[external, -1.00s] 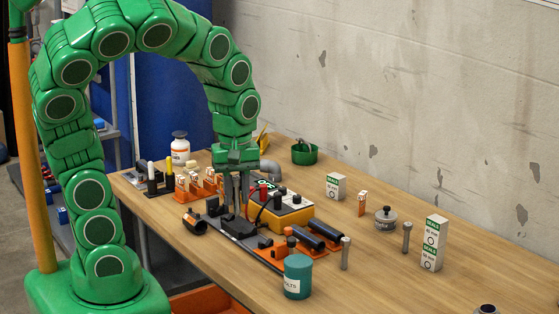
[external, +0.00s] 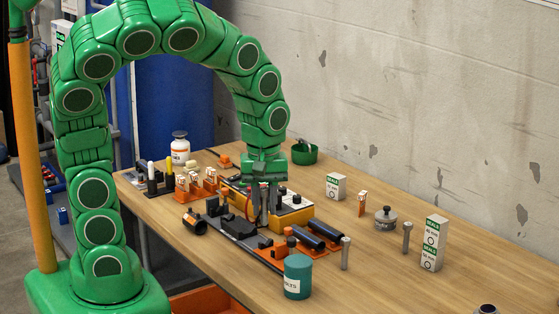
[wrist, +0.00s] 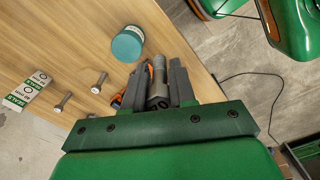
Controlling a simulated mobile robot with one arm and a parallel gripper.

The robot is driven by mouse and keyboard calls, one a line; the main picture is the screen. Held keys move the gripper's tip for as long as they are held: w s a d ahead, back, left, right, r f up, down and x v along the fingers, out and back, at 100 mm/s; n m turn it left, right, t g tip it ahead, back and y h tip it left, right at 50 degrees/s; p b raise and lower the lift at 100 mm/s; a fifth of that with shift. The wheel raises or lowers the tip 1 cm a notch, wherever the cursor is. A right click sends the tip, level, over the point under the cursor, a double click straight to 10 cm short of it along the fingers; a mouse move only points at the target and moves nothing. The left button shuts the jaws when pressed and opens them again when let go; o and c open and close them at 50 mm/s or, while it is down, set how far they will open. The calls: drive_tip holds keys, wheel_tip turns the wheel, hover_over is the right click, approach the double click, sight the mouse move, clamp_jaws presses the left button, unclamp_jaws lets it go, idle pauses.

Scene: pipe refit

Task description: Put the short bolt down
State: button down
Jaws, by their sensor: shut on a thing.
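My gripper (external: 262,218) is above the middle of the workbench, over the yellow-and-white test box and the dark fixture. In the wrist view my gripper (wrist: 160,78) is shut on a short grey bolt (wrist: 158,72), which lies lengthwise between its two dark fingers. In the external view the fingers mostly hide the bolt, and I cannot tell whether its end touches anything below. Two other grey bolts stand upright on the bare wood to the right, a nearer one (external: 345,254) and a farther one (external: 407,238).
A teal tin (external: 298,277) stands by the front edge, with an orange holder of dark cylinders (external: 312,238) behind it. Seal boxes (external: 433,243), a lidded grey pot (external: 386,218) and a green cup (external: 304,154) stand farther right and back. Bare wood lies between the standing bolts.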

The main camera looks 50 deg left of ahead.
drive_tip(key=shift+w+d+f, duration=0.35)
drive_tip(key=shift+w+f, duration=0.85)
drive_tip(key=shift+w, duration=0.05)
drive_tip(key=shift+w+d+f, duration=0.4)
drive_tip(key=shift+w+f, duration=0.8)
drive_tip(key=shift+w, duration=0.1)
drive_tip(key=shift+w+d+f, duration=0.35)
drive_tip(key=shift+w+f, duration=0.85)
drive_tip(key=shift+w, duration=0.05)
drive_tip(key=shift+f, duration=1.55)
drive_tip(key=shift+f, duration=0.15)
drive_tip(key=c, duration=0.9)
unclamp_jaws()
